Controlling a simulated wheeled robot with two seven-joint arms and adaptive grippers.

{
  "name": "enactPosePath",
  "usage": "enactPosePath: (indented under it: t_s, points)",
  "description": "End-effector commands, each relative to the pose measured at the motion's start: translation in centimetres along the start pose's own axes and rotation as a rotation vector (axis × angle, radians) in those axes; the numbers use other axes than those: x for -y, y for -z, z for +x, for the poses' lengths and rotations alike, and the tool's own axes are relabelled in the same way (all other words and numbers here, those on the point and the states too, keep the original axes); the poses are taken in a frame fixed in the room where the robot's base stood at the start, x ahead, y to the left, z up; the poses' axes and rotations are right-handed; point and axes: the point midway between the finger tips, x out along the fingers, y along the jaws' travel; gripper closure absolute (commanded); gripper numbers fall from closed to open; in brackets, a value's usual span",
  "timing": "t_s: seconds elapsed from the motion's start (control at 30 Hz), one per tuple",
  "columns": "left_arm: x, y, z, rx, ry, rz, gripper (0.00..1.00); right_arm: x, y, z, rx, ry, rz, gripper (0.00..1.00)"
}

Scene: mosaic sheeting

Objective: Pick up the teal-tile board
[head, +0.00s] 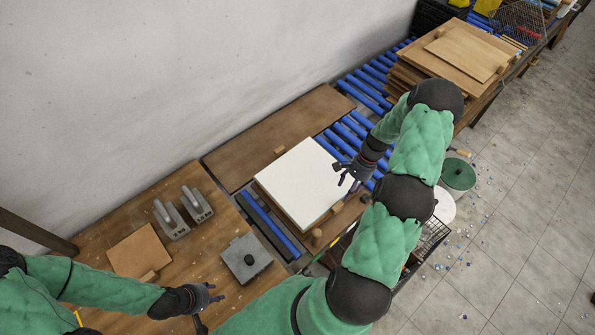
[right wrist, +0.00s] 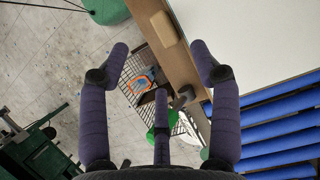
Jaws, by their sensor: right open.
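No board with teal tiles can be made out in either view. A board with a blank white top (head: 303,178) lies on a wooden base over the blue rollers, with small wooden blocks at its edges. Its white top also shows at the upper right of the right wrist view (right wrist: 250,35). My right gripper (head: 345,182) is open and empty near the board's right edge; its spread fingers show in the right wrist view (right wrist: 160,58). My left gripper (head: 211,307) is open and empty over the wooden table's front edge, left of the white-topped board.
Wooden boards (head: 465,48) are stacked at the back right. A brown square board (head: 139,250), two grey handled tools (head: 171,220) and a grey plate with a black knob (head: 246,258) lie on the left table. A wire basket (right wrist: 143,70) sits below my right gripper.

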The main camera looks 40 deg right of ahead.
Motion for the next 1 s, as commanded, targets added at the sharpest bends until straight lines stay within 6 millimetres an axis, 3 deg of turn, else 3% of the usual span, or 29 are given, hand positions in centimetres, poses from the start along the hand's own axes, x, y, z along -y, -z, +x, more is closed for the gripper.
enactPosePath:
  t_s: [0.13, 0.4, 0.67, 1.0]
  points:
    - [0.0, -0.2, -0.1, 0.004, 0.000, 0.000, 0.60, -0.1, -0.1, 0.8, 0.003, -0.002, 0.000, 0.37]
    - [-0.1, -0.2, -0.4, 0.004, 0.000, 0.000, 0.60, -0.1, 0.0, 4.7, 0.002, -0.001, -0.001, 0.37]
    - [-0.2, -0.2, -0.5, 0.003, 0.000, 0.000, 0.60, -0.1, 0.1, 6.1, 0.000, 0.000, -0.001, 0.37]
    - [-0.4, -0.2, -1.2, 0.003, 0.000, 0.000, 0.60, -0.1, 0.4, 10.0, 0.001, -0.001, -0.001, 0.37]
